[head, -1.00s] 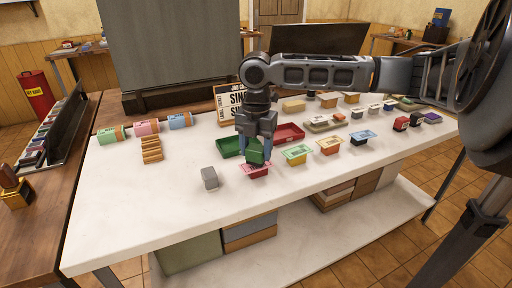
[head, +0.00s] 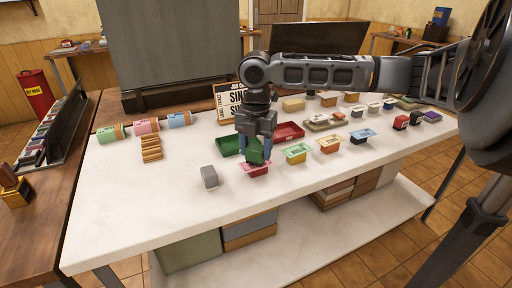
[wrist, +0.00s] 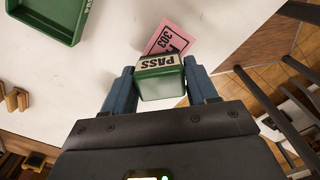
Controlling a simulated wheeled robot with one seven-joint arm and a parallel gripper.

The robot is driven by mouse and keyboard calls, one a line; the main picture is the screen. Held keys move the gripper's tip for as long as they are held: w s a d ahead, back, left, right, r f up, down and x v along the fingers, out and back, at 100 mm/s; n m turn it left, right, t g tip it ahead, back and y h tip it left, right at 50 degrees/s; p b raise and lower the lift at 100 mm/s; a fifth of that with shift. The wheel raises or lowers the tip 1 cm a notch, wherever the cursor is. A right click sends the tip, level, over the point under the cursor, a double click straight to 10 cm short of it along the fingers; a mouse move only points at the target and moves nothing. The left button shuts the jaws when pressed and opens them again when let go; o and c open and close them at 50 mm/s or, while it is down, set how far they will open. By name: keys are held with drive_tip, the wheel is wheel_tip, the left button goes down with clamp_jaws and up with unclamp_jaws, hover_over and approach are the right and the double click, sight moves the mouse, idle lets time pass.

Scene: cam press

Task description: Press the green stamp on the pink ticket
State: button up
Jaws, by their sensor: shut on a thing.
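My gripper (head: 254,155) is shut on the green stamp (head: 253,148), one finger on each side. In the wrist view the stamp (wrist: 160,85) shows a white label reading PASS between the fingers. In the wrist view part of the pink ticket (wrist: 170,38), marked 303, sticks out past the stamp. The rest is hidden by it. I cannot tell whether the stamp touches the ticket.
A green tray (head: 226,146) and a red tray (head: 289,131) lie behind. A grey block (head: 209,177) stands left; the front-left tabletop is clear.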

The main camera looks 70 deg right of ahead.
drive_tip(key=shift+f, duration=0.55)
idle(1.4)
drive_tip(key=shift+r+p, duration=2.75)
drive_tip(key=shift+r, duration=0.85)
